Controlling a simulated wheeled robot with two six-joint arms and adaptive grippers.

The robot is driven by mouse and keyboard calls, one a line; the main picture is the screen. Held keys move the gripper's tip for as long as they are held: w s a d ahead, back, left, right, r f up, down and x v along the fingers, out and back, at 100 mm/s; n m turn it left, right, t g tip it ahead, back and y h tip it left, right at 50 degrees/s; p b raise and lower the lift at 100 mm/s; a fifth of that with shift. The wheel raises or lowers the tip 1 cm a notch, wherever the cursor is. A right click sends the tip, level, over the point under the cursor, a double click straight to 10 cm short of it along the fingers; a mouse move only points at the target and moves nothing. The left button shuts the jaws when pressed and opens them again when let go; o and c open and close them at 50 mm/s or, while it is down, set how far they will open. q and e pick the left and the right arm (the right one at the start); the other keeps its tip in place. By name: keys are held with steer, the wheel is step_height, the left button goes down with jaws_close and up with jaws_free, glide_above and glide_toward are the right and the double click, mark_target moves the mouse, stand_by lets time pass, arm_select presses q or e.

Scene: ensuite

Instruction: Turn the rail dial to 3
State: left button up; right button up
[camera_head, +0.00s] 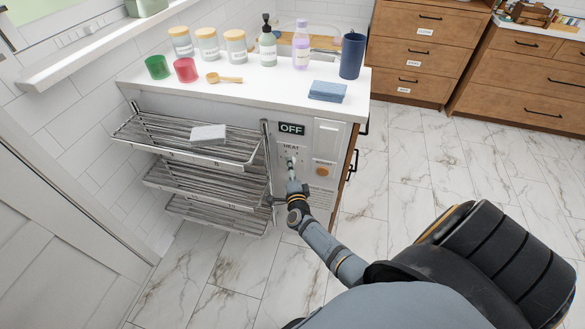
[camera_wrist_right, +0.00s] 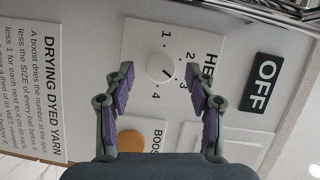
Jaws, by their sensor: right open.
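The rail dial (camera_wrist_right: 160,67) is a round white knob on a white panel headed HEAT, with 1, 2, 3 and 4 printed around it. A small dark mark on its lower right lies towards the 3, but its exact setting is hard to read. My right gripper (camera_wrist_right: 161,76) is open, with one purple-padded finger on each side of the dial. I cannot tell whether either finger touches it. In the head view my right gripper (camera_head: 291,165) is at the panel and mostly hides the dial. My left gripper is out of view.
A display (camera_head: 291,129) above the dial reads OFF. An orange BOOST button (camera_head: 325,170) is beside it. A wire drying rack (camera_head: 190,145) juts out left of the panel. Jars, bottles and cups stand on the white countertop (camera_head: 225,93) above. The marble floor is clear to the right.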

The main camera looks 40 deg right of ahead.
steer(key=v, duration=1.1)
steer(key=s+a+f+n+g+y+p, duration=0.3)
steer(key=s+f+n, duration=0.4)
steer(key=f, duration=0.2)
steer(key=s+a+f+n+g+y+p, duration=0.35)
steer(key=s+f+n, duration=0.35)
steer(key=f, duration=0.3)
steer(key=s+d+f+n+g+p, duration=0.1)
steer(key=s+f+n+g, duration=0.3)
steer(key=s, duration=0.8)
steer(key=s+d+f+n+g+p, duration=0.2)
steer(key=s+f+n+g, duration=0.1)
steer(key=s, duration=0.9)
steer(key=shift+s+f+n+g, duration=0.2)
steer(key=shift+f+n+g, duration=0.15)
steer(key=shift+n+g, duration=0.2)
